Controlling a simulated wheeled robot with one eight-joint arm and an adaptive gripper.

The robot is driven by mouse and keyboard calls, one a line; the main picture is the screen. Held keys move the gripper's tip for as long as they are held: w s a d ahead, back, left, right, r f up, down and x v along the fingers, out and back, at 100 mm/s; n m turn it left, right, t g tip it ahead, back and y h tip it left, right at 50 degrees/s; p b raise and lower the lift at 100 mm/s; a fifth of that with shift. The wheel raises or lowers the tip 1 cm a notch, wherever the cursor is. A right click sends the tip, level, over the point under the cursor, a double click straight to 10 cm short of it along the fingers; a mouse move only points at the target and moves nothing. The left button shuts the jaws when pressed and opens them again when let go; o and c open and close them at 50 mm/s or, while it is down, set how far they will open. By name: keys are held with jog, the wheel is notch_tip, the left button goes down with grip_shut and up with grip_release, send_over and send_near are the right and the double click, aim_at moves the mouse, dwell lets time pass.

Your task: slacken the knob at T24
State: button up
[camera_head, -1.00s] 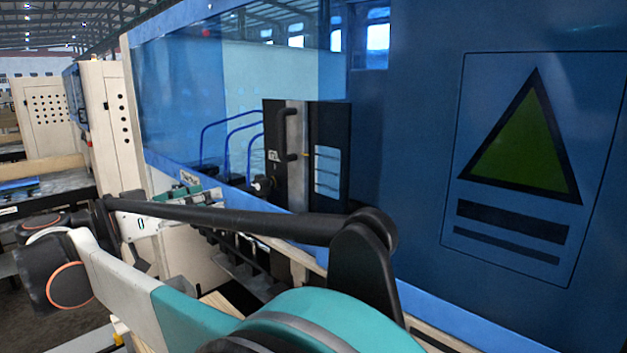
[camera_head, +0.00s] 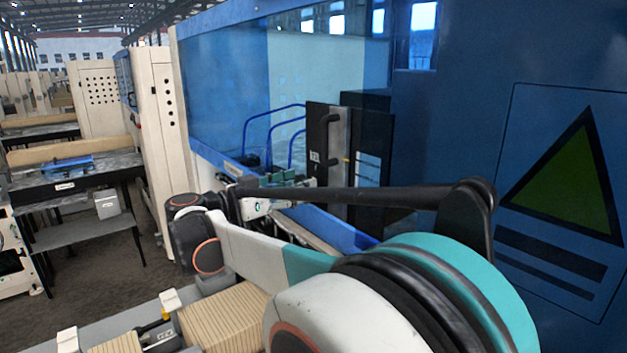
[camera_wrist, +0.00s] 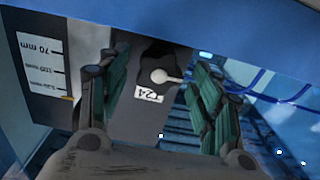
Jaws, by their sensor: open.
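The knob (camera_wrist: 154,62) is dark and lobed, with a pale round-ended pin standing out of it. It sits on a grey plate just above a white tag reading T24 (camera_wrist: 150,93), in the wrist view. My gripper (camera_wrist: 159,66) is open, with one green-padded finger to each side of the knob in that view. I cannot tell whether either pad touches it. In the head view my gripper (camera_head: 282,179) is in front of the lower end of the black-and-grey unit (camera_head: 340,140); the knob is not clearly visible there.
A white scale plate (camera_wrist: 42,65) marked 70 mm is left of the knob. Blue hoses (camera_wrist: 285,93) run at the right. The blue machine wall (camera_head: 450,110) stands close along the right. Benches (camera_head: 75,170) and open floor lie at the left.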

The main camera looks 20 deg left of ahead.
jog(key=shift+w+d, duration=0.25)
jog(key=shift+w, duration=0.25)
jog(key=c, duration=1.1)
jog(key=shift+o, duration=0.2)
jog(key=shift+f+n+b, duration=0.2)
jog(key=shift+n+b, duration=0.5)
jog(key=shift+b, duration=0.1)
jog(key=shift+r+n+b, duration=0.2)
jog(key=shift+n+b, duration=0.25)
jog(key=shift+n, duration=0.45)
jog(key=o, duration=1.1)
jog(key=shift+c, duration=0.2)
jog(key=shift+s+a, duration=0.1)
